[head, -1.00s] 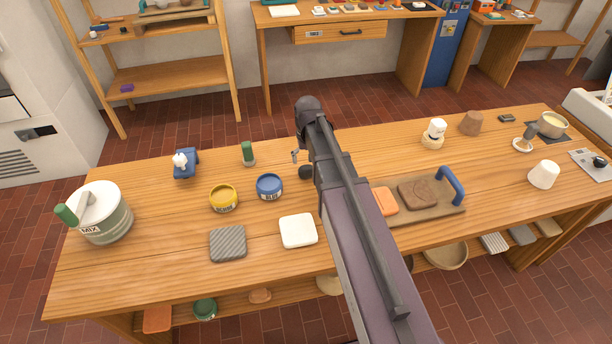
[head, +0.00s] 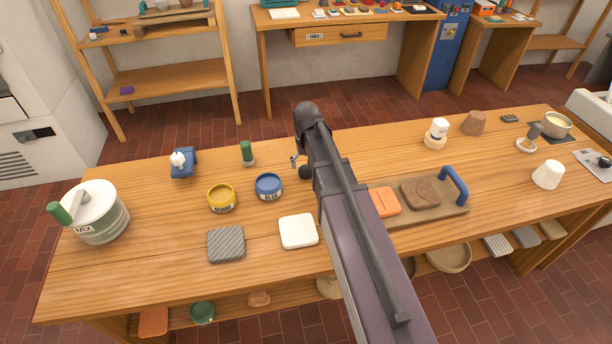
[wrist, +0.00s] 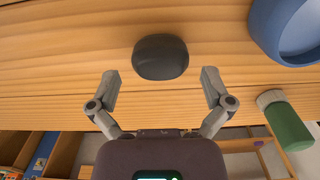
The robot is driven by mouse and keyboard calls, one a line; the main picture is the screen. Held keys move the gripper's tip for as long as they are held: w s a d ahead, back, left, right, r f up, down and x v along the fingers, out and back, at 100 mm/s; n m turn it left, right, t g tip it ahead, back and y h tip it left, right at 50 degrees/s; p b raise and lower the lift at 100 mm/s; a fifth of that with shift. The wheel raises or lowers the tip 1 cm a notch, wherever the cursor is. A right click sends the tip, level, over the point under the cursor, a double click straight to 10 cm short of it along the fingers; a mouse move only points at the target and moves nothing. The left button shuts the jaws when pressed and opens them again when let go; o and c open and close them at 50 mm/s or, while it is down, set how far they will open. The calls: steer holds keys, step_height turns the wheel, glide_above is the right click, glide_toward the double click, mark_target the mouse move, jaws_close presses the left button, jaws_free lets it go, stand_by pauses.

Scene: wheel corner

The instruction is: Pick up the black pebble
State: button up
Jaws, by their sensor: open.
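The black pebble (wrist: 160,57) is dark, rounded and smooth, and rests on the wooden workbench top. My gripper (wrist: 160,79) is open and empty, with its two fingertips to either side of and just below the pebble in the wrist view. The pebble lies past the fingertips there, apart from both. In the head view the pebble (head: 306,172) shows as a dark lump at the left edge of my arm. One finger of my gripper (head: 295,161) peeks out above left of it; the rest is hidden behind the arm.
A white tile (head: 298,231) lies in front. A blue-handled tray (head: 412,211) lies right of my arm. Bare wood surrounds the pebble.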

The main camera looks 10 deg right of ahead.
steer(key=shift+f+b, duration=0.95)
steer(key=shift+f, duration=0.3)
steer(key=c, duration=1.1)
steer(key=shift+r, duration=0.2)
step_height(320, 180, up, 3)
steer(key=p, duration=0.3)
steer(key=shift+f, duration=0.15)
steer(key=s+a, duration=0.1)
steer(key=s, duration=0.4)
steer(key=s+a+r+p, duration=0.1)
steer(key=s, duration=0.4)
steer(key=s+a+r+p, duration=0.1)
steer(key=s, duration=0.4)
steer(key=shift+s, duration=0.35)
